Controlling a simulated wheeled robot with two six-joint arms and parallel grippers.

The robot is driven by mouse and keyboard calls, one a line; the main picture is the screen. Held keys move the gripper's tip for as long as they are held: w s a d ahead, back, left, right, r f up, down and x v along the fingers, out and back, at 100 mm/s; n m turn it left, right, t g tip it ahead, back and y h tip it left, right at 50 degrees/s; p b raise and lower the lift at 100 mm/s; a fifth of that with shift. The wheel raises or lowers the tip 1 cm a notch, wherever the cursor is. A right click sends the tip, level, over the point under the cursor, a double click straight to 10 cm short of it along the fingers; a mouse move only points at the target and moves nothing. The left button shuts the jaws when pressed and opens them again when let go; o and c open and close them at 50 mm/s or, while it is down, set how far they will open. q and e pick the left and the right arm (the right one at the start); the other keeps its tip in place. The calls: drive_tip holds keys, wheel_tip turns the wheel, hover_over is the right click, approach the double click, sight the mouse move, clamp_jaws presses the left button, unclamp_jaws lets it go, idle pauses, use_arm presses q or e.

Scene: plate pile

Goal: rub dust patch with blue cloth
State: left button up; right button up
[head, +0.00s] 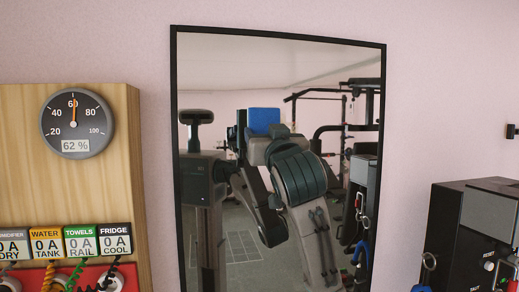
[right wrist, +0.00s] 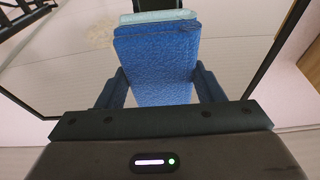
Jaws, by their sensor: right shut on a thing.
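My right gripper (right wrist: 160,90) is shut on the blue cloth (right wrist: 155,62), which lies as a thick pad between its two dark fingers. In the head view the blue cloth (head: 264,116) is in front of the upper middle of the mirror (head: 225,60), at the end of my right arm. A pale beige smudge (right wrist: 100,34), which looks like the dust patch, shows on the mirror left of the cloth in the right wrist view. I cannot make it out in the head view. Whether the cloth touches the glass is unclear. My left gripper is not clearly seen.
The mirror has a thin black frame and hangs on a pink wall, reflecting gym gear. A wooden panel (head: 120,150) with a dial gauge (head: 77,124) and labelled plugs stands at left. A dark machine (head: 450,225) stands at right.

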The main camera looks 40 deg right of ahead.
drive_tip(key=shift+w+d+r, duration=0.1)
drive_tip(key=shift+w+d, duration=0.1)
drive_tip(key=shift+w, duration=0.05)
drive_tip(key=shift+s+a+r, duration=0.1)
drive_tip(key=shift+r, duration=0.1)
drive_tip(key=shift+s+a+r, duration=0.25)
drive_tip(key=shift+s+r, duration=0.05)
drive_tip(key=shift+r, duration=0.1)
drive_tip(key=shift+w+d, duration=0.45)
drive_tip(key=shift+w, duration=0.4)
drive_tip(key=shift+w+d+f, duration=0.15)
drive_tip(key=shift+w+d, duration=0.2)
drive_tip(key=shift+w, duration=0.2)
drive_tip(key=shift+w+d+f, duration=0.1)
drive_tip(key=shift+w+d, duration=0.25)
drive_tip(key=shift+w, duration=0.2)
drive_tip(key=shift+w+d, duration=0.1)
drive_tip(key=shift+w, duration=0.15)
drive_tip(key=shift+s+r, duration=0.1)
drive_tip(key=shift+s, duration=0.1)
use_arm(q)
drive_tip(key=shift+s+a+r, duration=0.1)
drive_tip(key=shift+s+a, duration=0.1)
drive_tip(key=shift+s, duration=0.35)
drive_tip(key=shift+s+a, duration=0.2)
drive_tip(key=shift+s, duration=0.35)
drive_tip(key=shift+w, duration=0.35)
use_arm(e)
drive_tip(key=shift+w, duration=0.35)
